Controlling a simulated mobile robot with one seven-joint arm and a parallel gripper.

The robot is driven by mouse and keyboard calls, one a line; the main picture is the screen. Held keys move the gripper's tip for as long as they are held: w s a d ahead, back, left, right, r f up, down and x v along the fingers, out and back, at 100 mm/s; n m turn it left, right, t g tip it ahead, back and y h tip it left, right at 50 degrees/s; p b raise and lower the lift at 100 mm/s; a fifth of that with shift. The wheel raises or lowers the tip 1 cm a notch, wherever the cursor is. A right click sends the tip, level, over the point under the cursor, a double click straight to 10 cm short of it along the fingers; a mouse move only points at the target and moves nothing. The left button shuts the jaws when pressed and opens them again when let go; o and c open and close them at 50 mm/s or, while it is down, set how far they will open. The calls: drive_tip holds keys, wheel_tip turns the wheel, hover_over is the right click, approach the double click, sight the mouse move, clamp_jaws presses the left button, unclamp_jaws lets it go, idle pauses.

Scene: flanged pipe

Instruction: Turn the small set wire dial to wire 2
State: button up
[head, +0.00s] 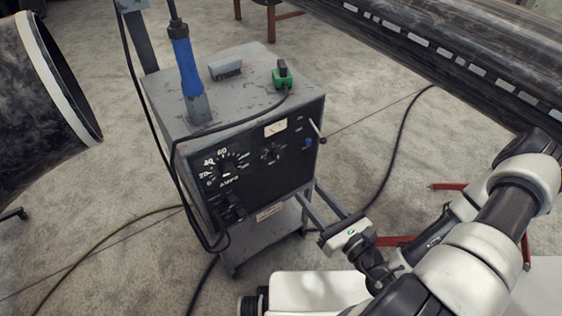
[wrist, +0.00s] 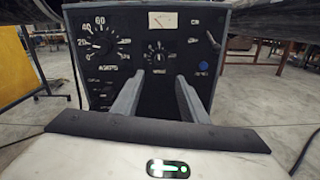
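The small wire dial (wrist: 158,54) sits on the black front panel of the welding machine, below the meter, in the wrist view; it also shows in the head view (head: 271,153). Its numbers are too small to read surely, so its setting cannot be told. The larger amps dial (wrist: 99,43) is to its left. My gripper (wrist: 158,84) points at the panel, its two fingers apart with nothing between them, just below the small dial in the wrist picture. In the head view my gripper (head: 325,232) is to the lower right of the machine, apart from the panel.
The machine's cart (head: 158,107) carries a blue-handled torch (head: 187,66), a green clamp (head: 282,77) and a grey block (head: 226,68) on top. Cables hang over its left front. A toggle (head: 317,130) juts out at the panel's right. Large pipes (head: 450,50) lie right and left.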

sight(278, 157)
drive_tip(key=b+x, duration=0.1)
drive_tip(key=x, duration=1.4)
drive_tip(key=shift+a+b, duration=0.1)
drive_tip(key=shift+b, duration=0.3)
drive_tip(key=shift+c, duration=0.2)
clamp_jaws()
